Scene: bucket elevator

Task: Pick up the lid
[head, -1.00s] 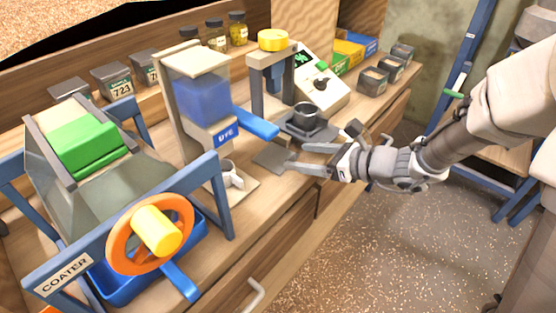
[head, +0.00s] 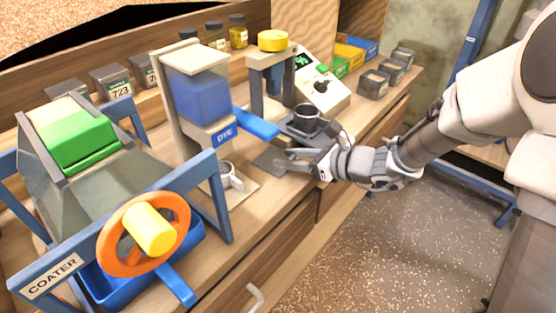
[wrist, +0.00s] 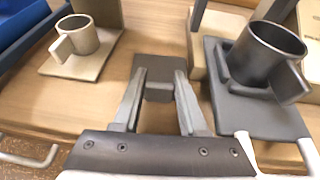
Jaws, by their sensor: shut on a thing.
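The lid (head: 268,159) is a flat dark grey square plate on the wooden bench, between the dye dispenser and the dark cup. In the wrist view the lid (wrist: 158,66) has a small block-like grip between my fingertips. My gripper (head: 287,161) reaches in from the right, low over the bench. In the wrist view my gripper (wrist: 158,88) is shut on the lid's grip. The lid looks to be at bench level; I cannot tell if it is lifted.
A dark cup (wrist: 262,62) on a grey base stands close at right. A white cup (wrist: 77,34) sits on a pale plate at left. The dye dispenser's blue lever (head: 257,124) juts out above. The orange coater wheel (head: 145,236) is at front left.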

